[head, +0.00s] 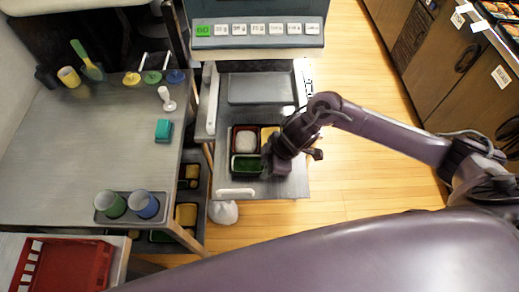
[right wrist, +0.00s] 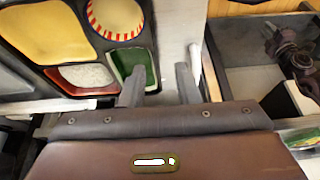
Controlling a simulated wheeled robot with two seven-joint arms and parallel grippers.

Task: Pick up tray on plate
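The dark bento tray (head: 230,150) sits on the grey metal plate (head: 220,178) below the machine with the button row. It holds a red compartment with white food, a green one and a yellow one. Contact cannot be told. My left gripper is not in view.
A grey table (head: 80,150) at left carries a teal block (head: 163,130), cups in a holder (head: 125,215) and several utensils. A red crate (head: 65,265) is at bottom left. The button machine (head: 258,30) stands behind the plate. Wooden floor (head: 350,180) is clear at right.

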